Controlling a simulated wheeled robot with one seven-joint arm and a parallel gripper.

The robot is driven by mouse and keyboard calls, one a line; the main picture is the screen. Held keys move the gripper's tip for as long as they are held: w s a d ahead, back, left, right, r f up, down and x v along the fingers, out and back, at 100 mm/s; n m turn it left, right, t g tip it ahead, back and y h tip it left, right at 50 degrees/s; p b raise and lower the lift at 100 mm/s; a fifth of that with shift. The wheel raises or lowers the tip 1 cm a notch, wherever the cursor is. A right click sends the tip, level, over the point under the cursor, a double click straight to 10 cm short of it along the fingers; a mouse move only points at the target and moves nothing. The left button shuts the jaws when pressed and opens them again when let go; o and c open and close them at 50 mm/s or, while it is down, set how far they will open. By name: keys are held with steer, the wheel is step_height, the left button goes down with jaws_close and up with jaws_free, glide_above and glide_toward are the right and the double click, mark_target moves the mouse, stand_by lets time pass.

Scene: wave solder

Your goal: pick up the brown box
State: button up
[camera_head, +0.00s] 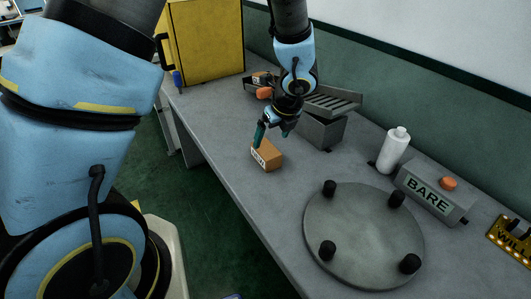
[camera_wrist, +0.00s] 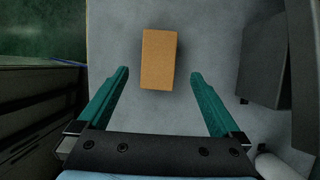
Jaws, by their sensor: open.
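The brown box (camera_head: 268,154) lies on the grey bench near its front edge, with a white printed label on one side. In the wrist view the brown box (camera_wrist: 158,60) shows its plain top, between and slightly beyond the tips of the two green fingers. My gripper (camera_head: 272,136) is open and empty, just above and behind the box in the head view. The fingers (camera_wrist: 158,73) stand apart on either side of the box, with a gap to each side. Whether the fingertips are level with the box cannot be told.
A grey slotted bin (camera_head: 322,130) stands close right of the gripper. A yellow cabinet (camera_head: 205,40) stands behind left. Bare bench (camera_head: 235,150) surrounds the box.

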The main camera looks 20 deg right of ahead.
mark_target(267, 149)
steer(key=x, duration=0.8)
steer(key=shift+s+a+f, duration=0.1)
steer(key=shift+f, duration=0.15)
steer(key=shift+c, duration=0.2)
jaws_close()
stand_by(0.4)
